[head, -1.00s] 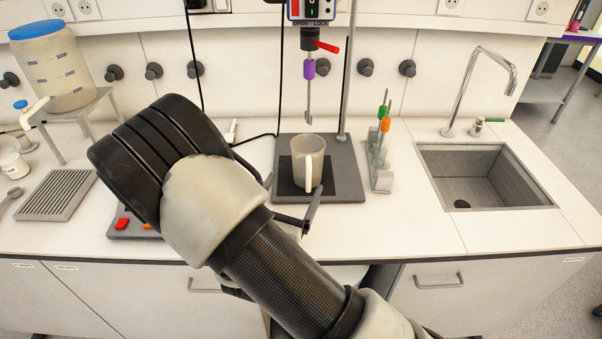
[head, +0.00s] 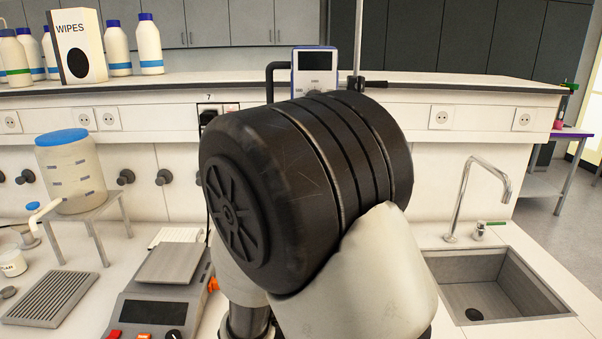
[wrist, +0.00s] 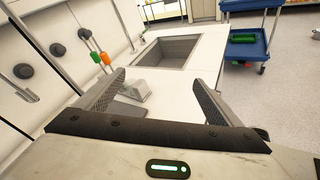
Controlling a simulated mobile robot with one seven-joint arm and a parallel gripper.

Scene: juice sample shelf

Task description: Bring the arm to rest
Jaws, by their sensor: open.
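My gripper (wrist: 163,98) shows in the wrist view with its two fingers spread wide apart and nothing between them. Beyond the fingers lie the white bench top, a small grey stand and the sink. In the head view my black and white arm fills the middle of the picture, raised in front of the bench. The gripper itself cannot be made out there. The arm hides the middle of the bench, where the beaker and stirrer base were seen earlier.
A balance (head: 160,290) and a drain rack (head: 52,297) are left of my arm, with a blue-lidded container (head: 70,175) behind. The sink (head: 490,285) and tap (head: 465,195) are at right. The wrist view shows a blue cart (wrist: 248,40) on open floor.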

